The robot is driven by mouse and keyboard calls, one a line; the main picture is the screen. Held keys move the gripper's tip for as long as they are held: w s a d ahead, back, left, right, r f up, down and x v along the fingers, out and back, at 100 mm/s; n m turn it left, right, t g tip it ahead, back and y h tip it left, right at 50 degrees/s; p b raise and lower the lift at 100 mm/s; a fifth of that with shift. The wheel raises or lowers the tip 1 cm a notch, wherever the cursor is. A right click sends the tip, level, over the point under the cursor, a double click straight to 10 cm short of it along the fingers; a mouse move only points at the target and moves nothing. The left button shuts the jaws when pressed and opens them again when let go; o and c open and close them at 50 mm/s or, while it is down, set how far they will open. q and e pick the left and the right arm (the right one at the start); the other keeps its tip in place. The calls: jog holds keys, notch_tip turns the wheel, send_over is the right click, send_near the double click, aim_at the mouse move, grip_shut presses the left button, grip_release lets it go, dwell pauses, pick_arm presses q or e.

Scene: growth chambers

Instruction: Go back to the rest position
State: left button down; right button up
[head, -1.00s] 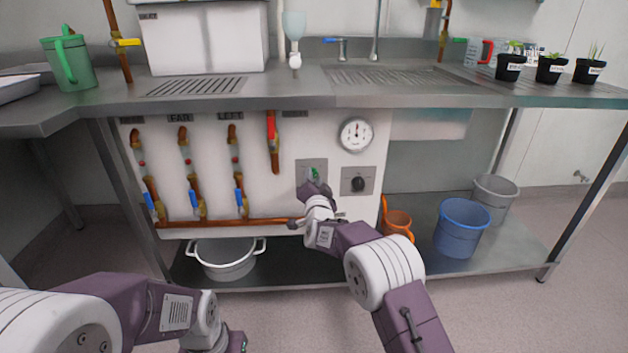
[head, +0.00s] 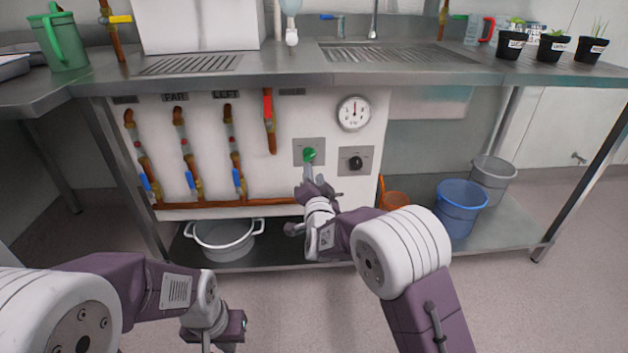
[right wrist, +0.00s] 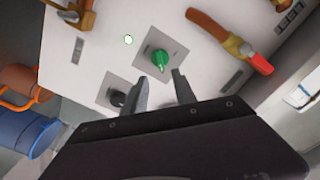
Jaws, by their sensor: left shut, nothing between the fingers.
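My right gripper (head: 313,187) is in front of the white panel (head: 272,180), just below the green knob (head: 309,155). In the right wrist view, the right gripper (right wrist: 160,80) has its two fingers apart with nothing between them. The green knob (right wrist: 158,60) is just beyond the fingertips, clear of them. My left gripper (head: 224,328) is low at the bottom edge of the head view, over the floor in front of the bench. It is shut and empty, and its fingers are hardly visible.
A black knob (head: 356,163) and a gauge (head: 353,113) are on the panel. The steel bench (head: 300,77) overhangs it. A white pot (head: 224,240), an orange container (head: 394,201), a blue bucket (head: 461,208) and a grey bucket (head: 493,178) are on the lower shelf. The front floor (head: 520,310) is clear.

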jog(key=s+d+r+m+h+p, duration=0.25)
jog(key=d+r+p, duration=0.55)
jog(key=d+r, duration=0.55)
jog(key=s+d+f+n+g+y+p, duration=0.15)
jog(key=s+f+n+g, duration=0.55)
jog(key=s, duration=1)
jog(key=s+d+f+n+g+p, duration=0.2)
jog(key=s+f+n+g, duration=0.2)
jog(key=s+f+g, duration=0.9)
jog(key=s+r+t+p, duration=0.3)
jog(key=r+p, duration=3.4)
jog(key=shift+s+r+p, duration=0.2)
jog(key=shift+r+p, duration=0.1)
jog(key=shift+p, duration=0.05)
jog(key=shift+a, duration=0.1)
